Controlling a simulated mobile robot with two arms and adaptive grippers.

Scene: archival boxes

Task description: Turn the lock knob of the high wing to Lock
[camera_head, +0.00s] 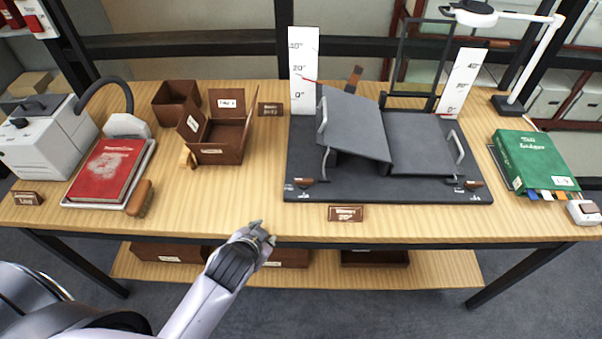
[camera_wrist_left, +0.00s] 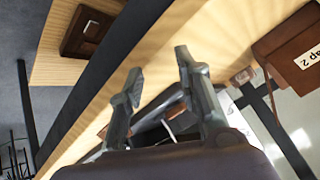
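A dark grey book cradle (camera_head: 388,196) stands on the table with two wings. Its left wing (camera_head: 352,122) is tilted up and is the higher one; its right wing (camera_head: 425,145) lies lower and flatter. A small lock knob with a brown handle (camera_head: 306,182) sits at the cradle's front left corner, and a similar knob (camera_head: 466,182) at the front right. Their lettering is too small to read. My left gripper (camera_head: 262,234) is at the table's front edge, left of and apart from the front left knob. In the left wrist view its fingers (camera_wrist_left: 157,75) are apart and empty. My right gripper is out of view.
A brown sign (camera_head: 346,214) stands before the cradle. An open brown box (camera_head: 218,152), a red book (camera_head: 106,168) and a brush (camera_head: 139,198) lie left; a green book (camera_head: 535,160) lies right. Bare table (camera_head: 240,200) separates the box and cradle.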

